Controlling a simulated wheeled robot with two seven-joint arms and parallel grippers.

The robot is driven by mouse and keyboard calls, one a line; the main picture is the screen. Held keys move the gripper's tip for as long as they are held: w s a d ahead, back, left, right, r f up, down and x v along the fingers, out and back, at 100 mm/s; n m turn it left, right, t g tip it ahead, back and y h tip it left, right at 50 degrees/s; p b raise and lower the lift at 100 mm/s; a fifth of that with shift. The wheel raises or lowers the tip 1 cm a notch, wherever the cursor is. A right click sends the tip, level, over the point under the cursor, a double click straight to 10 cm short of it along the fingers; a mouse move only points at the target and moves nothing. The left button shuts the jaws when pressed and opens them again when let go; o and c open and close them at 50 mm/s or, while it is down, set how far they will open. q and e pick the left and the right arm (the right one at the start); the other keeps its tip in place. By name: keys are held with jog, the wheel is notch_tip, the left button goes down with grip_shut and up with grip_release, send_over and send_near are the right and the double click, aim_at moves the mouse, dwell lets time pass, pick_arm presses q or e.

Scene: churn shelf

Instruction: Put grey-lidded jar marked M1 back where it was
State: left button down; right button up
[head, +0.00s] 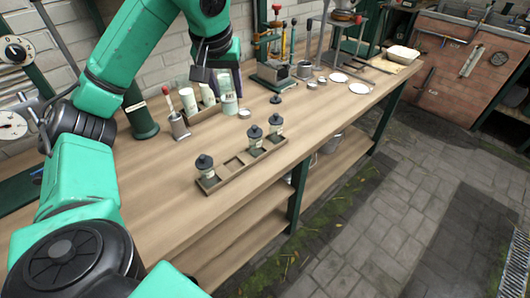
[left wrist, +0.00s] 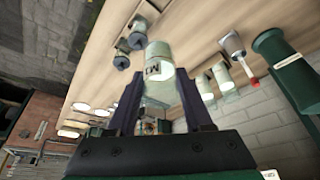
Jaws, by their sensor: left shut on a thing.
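My left gripper (head: 222,82) is shut on a pale green jar (left wrist: 158,62), held above the bench in front of the back wall. The jar's label (left wrist: 152,70) faces the left wrist camera with a dark mark, too small to read surely. The jar's lid cannot be made out. My right gripper is not in view.
A red-handled tool in a holder (head: 179,125) and a dark green cylinder (head: 140,117) stand at left. White dishes (head: 359,88) lie right. The bench front is clear.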

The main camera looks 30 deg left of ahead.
pick_arm(q)
jog(key=f+b, duration=0.2)
jog(key=f, duration=0.4)
jog(key=s+f+b, duration=0.1)
jog(key=f+b, duration=0.2)
jog(key=f, duration=0.3)
jog(key=f+b, duration=0.2)
jog(key=f, duration=0.5)
jog(key=shift+s+a+f, duration=0.1)
jog(key=shift+s+a, duration=0.1)
jog(key=shift+a, duration=0.2)
jog(key=shift+w+f, duration=0.15)
jog(key=shift+f, duration=0.05)
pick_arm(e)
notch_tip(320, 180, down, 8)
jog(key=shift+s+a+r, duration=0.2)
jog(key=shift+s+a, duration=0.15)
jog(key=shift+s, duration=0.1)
pick_arm(q)
jog(key=shift+f, duration=0.1)
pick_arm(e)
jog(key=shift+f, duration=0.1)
pick_arm(q)
jog(key=shift+c, duration=1.5)
grip_release()
jog(key=p+v, duration=0.2)
jog(key=v, duration=1)
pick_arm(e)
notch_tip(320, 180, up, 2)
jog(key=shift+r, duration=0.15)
